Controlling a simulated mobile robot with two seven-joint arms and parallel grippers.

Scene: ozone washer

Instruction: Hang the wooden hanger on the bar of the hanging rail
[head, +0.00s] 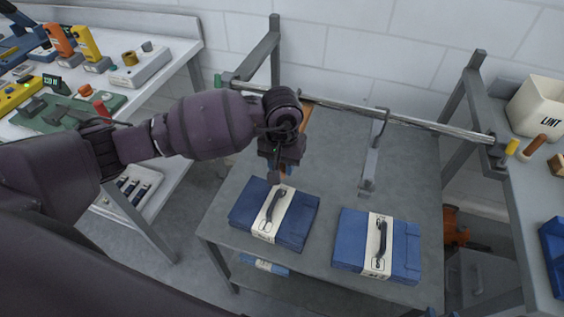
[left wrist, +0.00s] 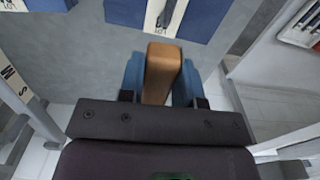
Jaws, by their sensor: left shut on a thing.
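My left gripper (head: 283,172) is over the grey table, in front of the rail's left part. It is shut on the wooden hanger, which shows as a brown wooden piece (left wrist: 160,72) between the blue fingers in the left wrist view. In the head view only a brown sliver of the hanger (head: 307,104) shows beside my wrist, near the bar; the rest is hidden. Whether it touches the bar cannot be told. The metal bar (head: 430,125) of the hanging rail runs across the back between two grey posts. My right gripper is not in view.
A grey metal bracket (head: 371,160) hangs from the bar's middle. Two blue cases (head: 245,208) (head: 405,250) with dark handles lie on the table (head: 325,165) below. A cluttered bench (head: 165,75) stands left; a shelf with a LINT bin (head: 537,108) stands right.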

